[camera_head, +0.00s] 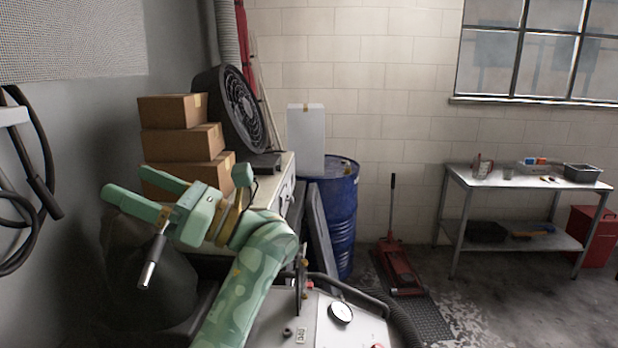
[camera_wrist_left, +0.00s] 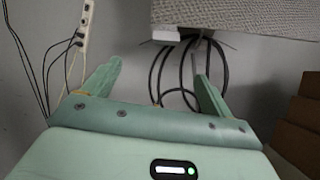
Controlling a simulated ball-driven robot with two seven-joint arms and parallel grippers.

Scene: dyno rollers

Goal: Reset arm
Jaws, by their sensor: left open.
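My left gripper (camera_head: 142,192) is raised at the left of the head view, its two green fingers spread apart and pointing left. Nothing is between the fingers. In the left wrist view the open fingers (camera_wrist_left: 155,90) point toward a grey wall with hanging black cables (camera_wrist_left: 178,75). My green left arm comes up from the bottom of the head view. My right gripper is in neither view.
Stacked cardboard boxes (camera_head: 185,143) and a black fan (camera_head: 238,108) stand behind my left gripper. A blue drum (camera_head: 343,215) stands at the centre, a red floor jack (camera_head: 398,268) right of it. A metal table (camera_head: 458,176) holds several small items. Floor shows at the right.

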